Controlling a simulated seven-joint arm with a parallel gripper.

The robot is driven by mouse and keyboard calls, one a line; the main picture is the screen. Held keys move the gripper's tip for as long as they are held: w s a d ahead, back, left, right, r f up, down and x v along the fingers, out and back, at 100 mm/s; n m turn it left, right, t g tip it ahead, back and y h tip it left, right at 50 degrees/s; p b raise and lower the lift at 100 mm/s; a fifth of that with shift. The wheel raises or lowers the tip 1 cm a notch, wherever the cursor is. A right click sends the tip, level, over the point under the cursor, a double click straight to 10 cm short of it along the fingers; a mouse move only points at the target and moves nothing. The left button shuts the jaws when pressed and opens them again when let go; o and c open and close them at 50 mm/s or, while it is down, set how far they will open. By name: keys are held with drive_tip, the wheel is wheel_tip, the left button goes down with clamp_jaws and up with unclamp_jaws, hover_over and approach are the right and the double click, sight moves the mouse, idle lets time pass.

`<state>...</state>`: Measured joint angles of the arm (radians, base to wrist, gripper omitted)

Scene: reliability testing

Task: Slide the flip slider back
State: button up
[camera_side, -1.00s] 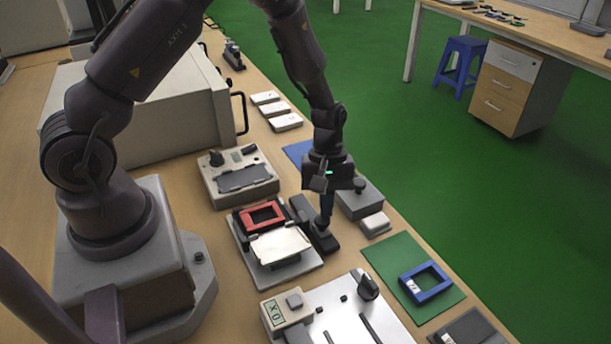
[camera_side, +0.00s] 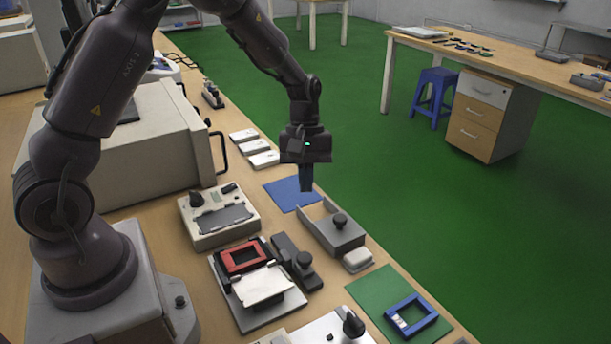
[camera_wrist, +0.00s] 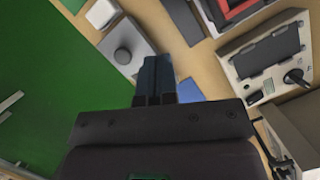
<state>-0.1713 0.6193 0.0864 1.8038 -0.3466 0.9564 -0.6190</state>
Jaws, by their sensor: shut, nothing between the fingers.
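I cannot tell for sure whether this block is the flip slider. A grey block with a dark knob (camera_side: 341,240) stands to its right, with thin grey walls behind it; it also shows in the wrist view (camera_wrist: 118,38). My gripper (camera_side: 306,190) is shut and empty, its blue fingers pointing down, apart from both knobs and raised near the blue mat (camera_side: 285,193). The fingers show in the wrist view (camera_wrist: 155,60).
A beige device with a dial (camera_side: 220,217) stands left of my gripper. A green mat (camera_side: 375,292) with a blue frame (camera_side: 411,317) lies at the front right. A small white block (camera_side: 357,259) sits by the grey block. White pads (camera_side: 263,159) lie farther back.

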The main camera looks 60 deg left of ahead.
sight(305, 256)
drive_tip(key=o, duration=0.4)
drive_tip(key=shift+w+d+r, duration=0.1)
drive_tip(key=shift+r, duration=0.25)
drive_tip(key=shift+c, duration=0.2)
drive_tip(key=o, duration=0.7)
drive_tip(key=d, duration=0.1)
drive_tip(key=d+r+m, duration=0.1)
drive_tip(key=d, duration=0.1)
drive_tip(key=d+r+m, duration=0.1)
drive_tip(key=shift+s+d+y, duration=0.3)
drive_tip(key=shift+s+d, duration=0.1)
drive_tip(key=s+d+m+t+y, duration=0.1)
drive_tip(key=s+d+m+y, duration=0.2)
drive_tip(key=m, duration=0.7)
drive_tip(key=f+m, duration=0.1)
drive_tip(key=f, duration=0.3)
drive_tip(key=f+m, duration=0.2)
drive_tip(key=f, duration=0.3)
drive_tip(key=s+f+m, duration=0.1)
drive_tip(key=f+m, duration=0.1)
drive_tip(key=f, duration=0.2)
drive_tip(key=shift+a+f+t, duration=0.25)
drive_tip(key=shift+a+t, duration=0.05)
